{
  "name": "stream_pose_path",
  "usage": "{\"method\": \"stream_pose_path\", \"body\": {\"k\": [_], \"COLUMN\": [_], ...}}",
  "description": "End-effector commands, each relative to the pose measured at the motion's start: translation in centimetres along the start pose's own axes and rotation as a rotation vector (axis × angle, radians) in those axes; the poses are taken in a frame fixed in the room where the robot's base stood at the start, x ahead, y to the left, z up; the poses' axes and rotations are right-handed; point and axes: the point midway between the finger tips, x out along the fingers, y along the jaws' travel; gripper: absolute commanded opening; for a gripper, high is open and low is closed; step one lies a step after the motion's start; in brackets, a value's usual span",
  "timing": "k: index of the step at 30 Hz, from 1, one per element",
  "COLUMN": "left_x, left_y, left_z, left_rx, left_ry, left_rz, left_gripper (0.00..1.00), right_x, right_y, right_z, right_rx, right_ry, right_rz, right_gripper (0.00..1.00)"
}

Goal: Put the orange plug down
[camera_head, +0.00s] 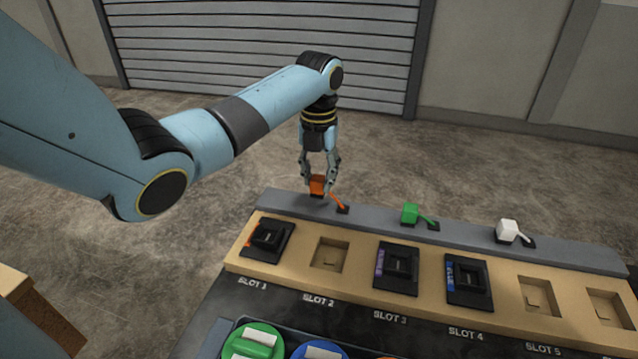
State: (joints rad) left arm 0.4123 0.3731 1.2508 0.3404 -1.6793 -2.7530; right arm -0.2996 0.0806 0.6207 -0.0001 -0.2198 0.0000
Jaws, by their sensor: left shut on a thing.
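The orange plug (317,185) is between the fingers of my left gripper (319,194), at the left part of the grey ledge behind the slot board. My left gripper points straight down and is shut on the plug. An orange cord (336,201) runs from the plug to a small dark base on the ledge (285,202). I cannot tell whether the plug touches the ledge. My right gripper is not in view.
A green plug (410,213) and a white plug (507,230) stand farther right on the ledge. The tan slot board (345,235) holds black modules in slots 1, 3 and 4; slot 2 (330,256) is an empty recess. Round coloured parts (253,342) lie in front.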

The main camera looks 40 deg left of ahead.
Motion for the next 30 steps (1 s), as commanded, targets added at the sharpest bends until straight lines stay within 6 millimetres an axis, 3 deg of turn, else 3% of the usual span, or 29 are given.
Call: {"method": "stream_pose_path", "body": {"k": [6, 17, 18, 21, 23, 30], "left_x": [2.8, 3.2, 3.2, 3.2, 3.2, 3.1], "left_y": [-0.1, -0.1, -0.1, -0.1, -0.1, -0.1], "left_z": [-0.1, -0.1, -0.1, -0.1, -0.1, -0.1], "left_rx": [0.001, 0.001, 0.001, 0.001, 0.001, 0.001], "left_ry": [0.002, 0.001, 0.001, 0.001, 0.001, 0.001], "left_rz": [0.001, 0.000, 0.000, 0.000, 0.000, 0.001], "left_gripper": [0.00, 0.00, 0.31, 0.44, 0.52, 0.52], "right_x": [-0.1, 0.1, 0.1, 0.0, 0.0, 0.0], "right_y": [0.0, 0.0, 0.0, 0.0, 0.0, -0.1], "right_z": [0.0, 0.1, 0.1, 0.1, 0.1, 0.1], "right_rx": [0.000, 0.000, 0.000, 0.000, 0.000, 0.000], "right_ry": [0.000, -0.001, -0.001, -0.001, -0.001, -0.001], "right_rz": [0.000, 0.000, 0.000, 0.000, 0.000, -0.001], "right_gripper": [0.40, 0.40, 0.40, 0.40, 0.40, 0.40]}}
